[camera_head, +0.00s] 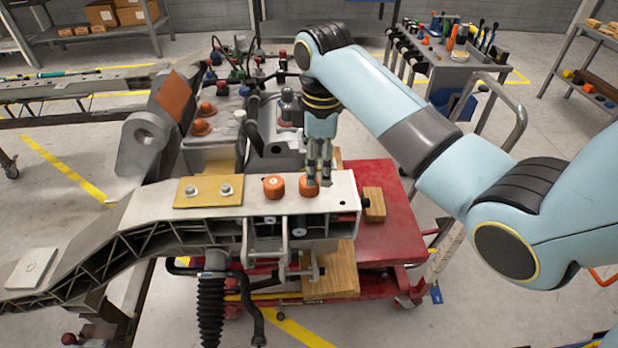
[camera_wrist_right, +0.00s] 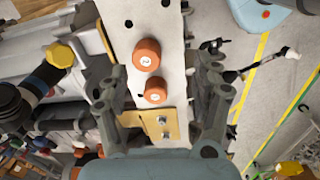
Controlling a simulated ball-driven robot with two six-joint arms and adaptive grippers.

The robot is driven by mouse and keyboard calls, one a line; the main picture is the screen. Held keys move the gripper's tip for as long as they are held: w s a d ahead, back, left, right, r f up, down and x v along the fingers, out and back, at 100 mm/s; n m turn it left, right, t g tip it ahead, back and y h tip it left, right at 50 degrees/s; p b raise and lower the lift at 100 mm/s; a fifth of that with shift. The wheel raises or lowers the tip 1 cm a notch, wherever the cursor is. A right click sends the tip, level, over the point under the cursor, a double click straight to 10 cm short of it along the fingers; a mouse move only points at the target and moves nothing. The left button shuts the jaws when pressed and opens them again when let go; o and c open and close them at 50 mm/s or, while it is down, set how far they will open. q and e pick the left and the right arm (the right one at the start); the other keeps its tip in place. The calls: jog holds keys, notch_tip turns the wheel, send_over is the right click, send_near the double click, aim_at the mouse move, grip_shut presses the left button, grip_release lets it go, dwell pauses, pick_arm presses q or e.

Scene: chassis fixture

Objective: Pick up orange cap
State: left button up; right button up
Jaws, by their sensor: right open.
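Two orange caps stand on the flat grey top of a metal beam (camera_head: 343,187). The right-hand cap (camera_head: 306,188) is partly hidden by my right gripper (camera_head: 319,180); the other cap (camera_head: 274,187) stands just left of it. In the right wrist view, the same caps show as the upper cap (camera_wrist_right: 147,54) and the lower cap (camera_wrist_right: 155,92). There my right gripper (camera_wrist_right: 163,72) has its fingers spread wide on both sides, pointing down at the beam, with nothing held. Whether the fingertips touch the beam is unclear. My left gripper is out of view.
A tan plate (camera_head: 193,193) with two bolts lies left of the caps. A large grey bracket (camera_head: 143,143) rises further left. A red cart (camera_head: 395,228) with wooden blocks stands beneath. Hoses and machinery crowd the area behind the beam.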

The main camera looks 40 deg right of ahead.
jog(key=w+r, duration=0.1)
jog(key=w+n, duration=0.1)
jog(key=shift+w+d+r, duration=0.15)
jog(key=shift+w+r, duration=0.15)
jog(key=shift+r, duration=0.05)
jog(key=shift+w+f, duration=0.2)
jog(key=shift+f, duration=0.1)
jog(key=shift+n, duration=0.3)
notch_tip(320, 180, down, 4)
jog(key=shift+f, duration=0.25)
jog(key=f, duration=0.5)
jog(key=shift+s+d+f+p, duration=0.1)
jog(key=shift+d+f+p, duration=0.15)
jog(key=shift+p, duration=0.15)
jog(key=shift+r, duration=0.1)
jog(key=c, duration=0.9)
